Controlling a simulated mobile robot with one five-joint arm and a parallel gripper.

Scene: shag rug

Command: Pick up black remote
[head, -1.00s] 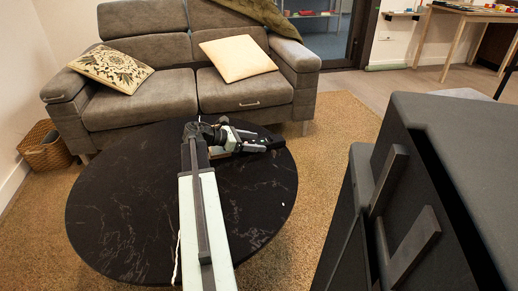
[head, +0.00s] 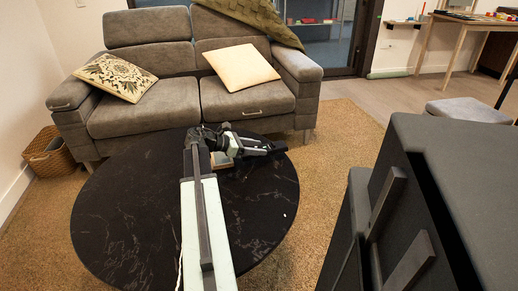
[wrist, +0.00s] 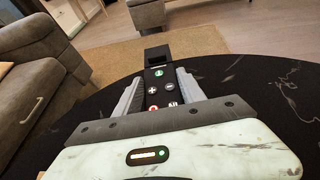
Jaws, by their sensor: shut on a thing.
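The black remote (wrist: 158,82) is between the two grey fingers of my gripper (wrist: 158,90) in the wrist view. Its buttons face the camera, and its far end sticks out past the fingertips. My gripper is shut on it. In the head view my gripper (head: 262,148) is over the far right part of the round black table (head: 120,215). The remote is hard to tell from the dark gripper there. I cannot tell its exact height above the table.
A small tan and grey object (head: 222,160) is on the table beside my wrist. A grey sofa (head: 150,118) with two cushions stands behind the table. A wicker basket (head: 50,157) is at the left. The table's front is largely clear.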

